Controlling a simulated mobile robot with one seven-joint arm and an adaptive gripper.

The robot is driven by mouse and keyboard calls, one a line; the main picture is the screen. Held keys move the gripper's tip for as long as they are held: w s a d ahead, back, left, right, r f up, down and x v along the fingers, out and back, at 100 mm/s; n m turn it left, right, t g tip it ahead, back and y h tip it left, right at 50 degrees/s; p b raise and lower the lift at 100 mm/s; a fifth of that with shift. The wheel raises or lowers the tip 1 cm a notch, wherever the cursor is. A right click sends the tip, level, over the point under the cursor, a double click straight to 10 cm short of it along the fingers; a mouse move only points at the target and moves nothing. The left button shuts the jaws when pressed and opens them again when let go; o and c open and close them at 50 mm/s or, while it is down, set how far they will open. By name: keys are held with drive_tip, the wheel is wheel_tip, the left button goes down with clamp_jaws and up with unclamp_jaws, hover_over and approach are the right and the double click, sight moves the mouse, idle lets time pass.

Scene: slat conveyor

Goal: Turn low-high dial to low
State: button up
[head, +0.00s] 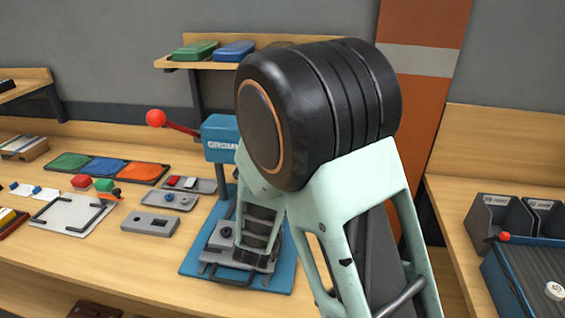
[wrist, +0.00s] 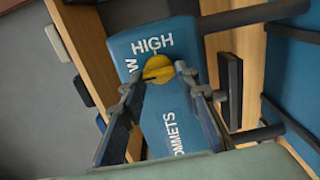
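The yellow dial (wrist: 158,67) sits on the blue press head (wrist: 150,122) in the wrist view. The word HIGH stands just above it, and a partly hidden word ending in W is at its left. A dark mark crosses the dial's lower left; I cannot tell for sure which word it indicates. My gripper (wrist: 160,78) is open, with one finger on each side of the dial; contact is not clear. In the head view the press head (head: 219,138) is partly hidden behind my arm, and the dial is not visible there.
A lever with a red ball (head: 155,118) sticks out left from the press. The blue press base (head: 200,262) stands on the wooden bench (head: 90,240). Trays and small parts lie to its left. A shelf with green (head: 195,50) and blue (head: 234,50) boxes is behind.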

drive_tip(key=o, duration=0.4)
drive_tip(key=s, duration=0.4)
drive_tip(key=s+a, duration=0.1)
drive_tip(key=s, duration=0.3)
drive_tip(key=s+a, duration=0.1)
drive_tip(key=s, duration=0.2)
drive_tip(key=shift+s+a, duration=0.1)
drive_tip(key=shift+s, duration=0.3)
